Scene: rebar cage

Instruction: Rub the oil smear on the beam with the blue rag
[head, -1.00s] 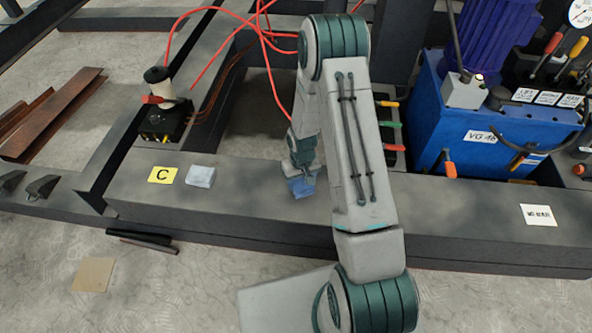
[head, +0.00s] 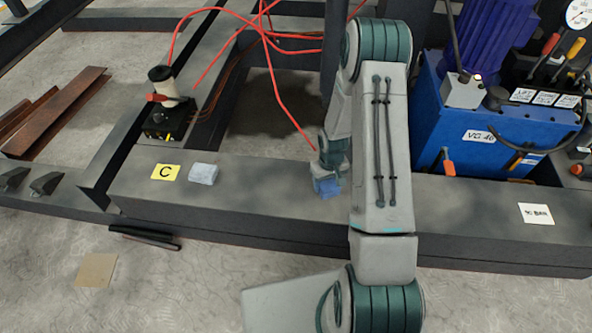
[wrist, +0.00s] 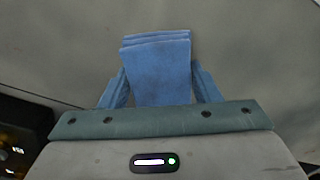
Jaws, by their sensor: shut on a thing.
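The folded blue rag (head: 328,188) is at the beam's top surface, below my gripper (head: 326,174). In the wrist view the rag (wrist: 160,65) sits between the two fingers of my gripper (wrist: 160,92), which is shut on it. The grey beam (head: 250,200) runs across the middle of the head view. The rag is on or just above it; I cannot tell whether it touches. No oil smear can be made out on the beam in either view; my arm and the rag hide part of the surface.
A yellow card marked C (head: 165,172) and a pale folded cloth (head: 203,173) lie on the beam at left. A black device with a white cylinder (head: 165,105) stands behind them. A blue hydraulic unit (head: 470,125) is at right. Red hoses (head: 275,75) hang behind my gripper.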

